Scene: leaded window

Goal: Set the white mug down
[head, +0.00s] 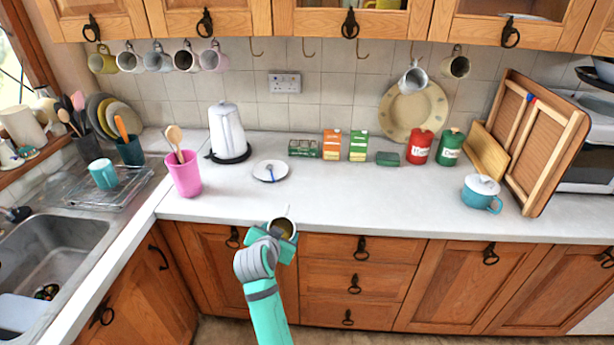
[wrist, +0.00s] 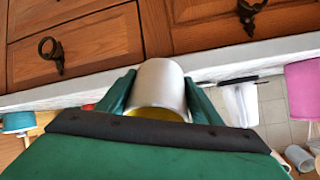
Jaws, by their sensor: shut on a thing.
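The white mug (head: 284,228) is at my gripper (head: 281,236), in front of the counter's front edge in the head view. Something dark brown shows inside it, and a thin pale handle sticks up at its rim. In the wrist view, the mug (wrist: 160,84) looks pale grey-white, with a yellowish patch at its near end. The green fingers of my gripper (wrist: 160,98) press on both its sides. The mug's underside is hidden in the head view. The white counter (head: 350,195) lies just beyond the mug.
A white saucer (head: 270,171) with a blue-handled utensil lies on the counter. A pink cup (head: 184,178) with wooden utensils and a white kettle (head: 228,130) stand left. The counter's front middle is clear.

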